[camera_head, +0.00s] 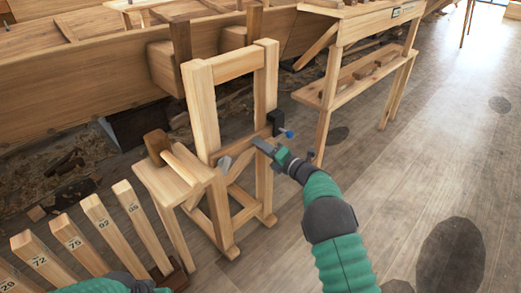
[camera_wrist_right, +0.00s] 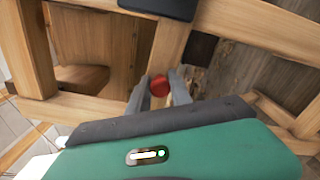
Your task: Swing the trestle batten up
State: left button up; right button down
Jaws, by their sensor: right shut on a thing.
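The wooden trestle (camera_head: 203,108) stands upright at the centre of the head view. A batten (camera_head: 240,147) runs across it between the uprights, low and slightly sloped. My right gripper (camera_head: 262,146) is at the front of the trestle. In the right wrist view its two grey fingers (camera_wrist_right: 160,90) are shut on a red knob (camera_wrist_right: 160,86), which lies in front of a wooden bar (camera_wrist_right: 171,48). The knob is hidden in the head view. Only part of my left gripper (camera_head: 150,287) shows at the bottom edge; its fingertips cannot be made out.
A black clamp with a blue-tipped handle (camera_head: 288,133) sits on the right upright, close to my right gripper. A mallet (camera_head: 156,145) lies on a small stool (camera_head: 160,182) at left. Numbered posts (camera_head: 100,217) stand front left. A workbench (camera_head: 345,60) is behind right.

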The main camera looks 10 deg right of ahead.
jog(key=shift+a+r, duration=0.1)
jog(key=shift+r, duration=0.1)
jog(key=c, duration=1.2)
grip_release()
jog(key=shift+o, duration=0.2)
jog(key=p+v, duration=0.6)
jog(key=v, duration=1.1)
jog(key=shift+w, duration=0.1)
